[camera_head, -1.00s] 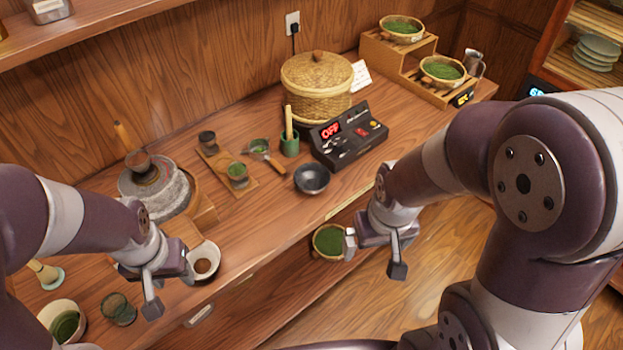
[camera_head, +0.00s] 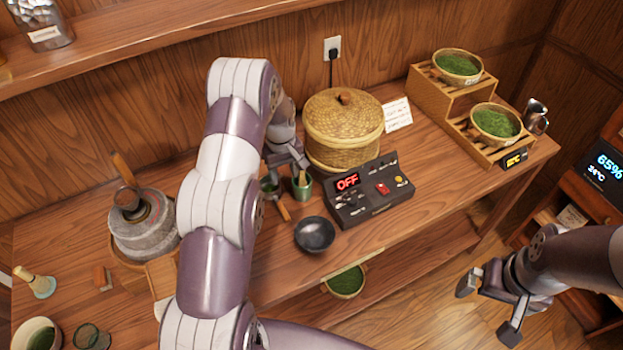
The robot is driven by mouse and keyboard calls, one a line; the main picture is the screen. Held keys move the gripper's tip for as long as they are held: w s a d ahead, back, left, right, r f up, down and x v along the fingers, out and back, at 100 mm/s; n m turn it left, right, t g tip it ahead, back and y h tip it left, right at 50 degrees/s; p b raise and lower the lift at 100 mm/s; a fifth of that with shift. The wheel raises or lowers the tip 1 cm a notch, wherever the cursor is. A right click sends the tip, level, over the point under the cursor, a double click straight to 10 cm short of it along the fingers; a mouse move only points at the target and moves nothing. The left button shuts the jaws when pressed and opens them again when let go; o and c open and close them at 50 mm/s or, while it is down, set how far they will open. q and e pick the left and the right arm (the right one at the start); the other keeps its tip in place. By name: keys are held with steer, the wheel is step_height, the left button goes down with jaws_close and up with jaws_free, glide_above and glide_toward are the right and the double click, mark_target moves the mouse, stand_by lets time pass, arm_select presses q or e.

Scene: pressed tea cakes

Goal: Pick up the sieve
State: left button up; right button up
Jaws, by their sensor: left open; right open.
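The sieve (camera_head: 283,211) lies on the wooden counter, just left of a small green cup (camera_head: 303,188). Its wooden handle shows, and its green-filled head is partly covered by my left arm and gripper. My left gripper (camera_head: 287,168) points down, open and empty, just above and behind the sieve, close to the green cup. I cannot tell whether a finger touches either one. My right gripper (camera_head: 489,306) is open and empty over the floor, in front of the counter at the right.
A lidded woven basket (camera_head: 343,130) stands right behind my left gripper. A black control box (camera_head: 368,190) reading OFF and a dark bowl (camera_head: 314,235) are to the right. A stone mill (camera_head: 142,228) is at the left. My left arm hides the counter's middle.

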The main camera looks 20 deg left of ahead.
arm_select(q)
steer(key=p, duration=0.2)
glide_above(280, 206)
steer(key=f, duration=0.4)
steer(key=shift+s+a+f, duration=0.1)
steer(key=shift+a+f, duration=0.1)
steer(key=shift+f, duration=0.05)
steer(key=f, duration=0.1)
steer(key=f+p, duration=0.2)
steer(key=shift+w+d+f, duration=0.25)
steer(key=shift+w+d, duration=0.1)
steer(key=shift+w, duration=0.05)
steer(key=f, duration=0.1)
steer(key=f+p, duration=0.1)
steer(key=f, duration=0.1)
steer(key=shift+s+a+f, duration=0.15)
steer(key=shift+s+f, duration=0.2)
steer(key=shift+f, duration=0.1)
steer(key=shift+w+f, duration=0.1)
steer(key=shift+c, duration=0.9)
steer(key=c, duration=0.5)
jaws_close()
arm_select(e)
step_height(280, 206, up, 6)
steer(key=s+a, duration=0.1)
steer(key=shift+s, duration=0.4)
